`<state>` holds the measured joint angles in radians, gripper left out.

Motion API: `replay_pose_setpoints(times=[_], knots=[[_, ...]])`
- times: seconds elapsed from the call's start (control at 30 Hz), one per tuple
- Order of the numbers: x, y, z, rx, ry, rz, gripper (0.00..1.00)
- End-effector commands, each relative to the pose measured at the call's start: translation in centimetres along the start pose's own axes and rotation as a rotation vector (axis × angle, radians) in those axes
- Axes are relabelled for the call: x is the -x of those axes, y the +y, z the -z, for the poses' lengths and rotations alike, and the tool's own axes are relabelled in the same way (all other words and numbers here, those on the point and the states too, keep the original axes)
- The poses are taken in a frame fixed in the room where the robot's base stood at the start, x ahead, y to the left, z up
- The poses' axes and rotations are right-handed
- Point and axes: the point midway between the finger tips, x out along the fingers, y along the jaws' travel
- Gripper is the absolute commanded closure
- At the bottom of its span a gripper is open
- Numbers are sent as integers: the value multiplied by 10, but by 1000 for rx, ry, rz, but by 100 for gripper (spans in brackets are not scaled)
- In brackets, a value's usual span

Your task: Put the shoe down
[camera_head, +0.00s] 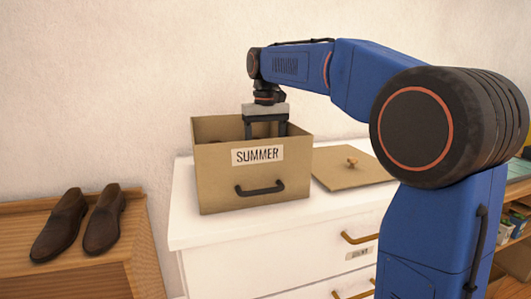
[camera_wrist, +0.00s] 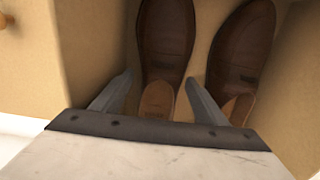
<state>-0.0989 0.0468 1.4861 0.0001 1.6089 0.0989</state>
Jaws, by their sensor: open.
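A tan box (camera_head: 215,180) labelled SUMMER stands open-topped on a white dresser (camera_head: 183,215). My gripper (camera_head: 266,128) reaches down into it, its fingertips partly hidden by the front wall. In the wrist view two brown shoes lie side by side in the box, a left one (camera_wrist: 166,40) and a right one (camera_wrist: 241,50). My open fingers (camera_wrist: 158,78) are on either side of the left shoe's heel end, with gaps visible between fingers and shoe. The shoes in the box are hidden in the head view.
The box lid (camera_head: 345,174) with a round knob lies on the dresser to the right of the box. Another pair of brown shoes (camera_head: 60,226) stands on a wooden cabinet (camera_head: 20,210) at the left. The wall is close behind. Shelves with small items are at the far right.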

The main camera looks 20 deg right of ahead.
Motion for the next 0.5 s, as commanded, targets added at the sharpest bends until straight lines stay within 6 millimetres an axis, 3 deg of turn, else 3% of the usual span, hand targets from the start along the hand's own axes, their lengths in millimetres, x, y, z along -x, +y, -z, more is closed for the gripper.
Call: replay_pose_setpoints(times=[0.23, 0.5], knots=[[17, 0, 1, 0, 2, 0, 33], [69, 0, 1, 0, 3, 0, 33]])
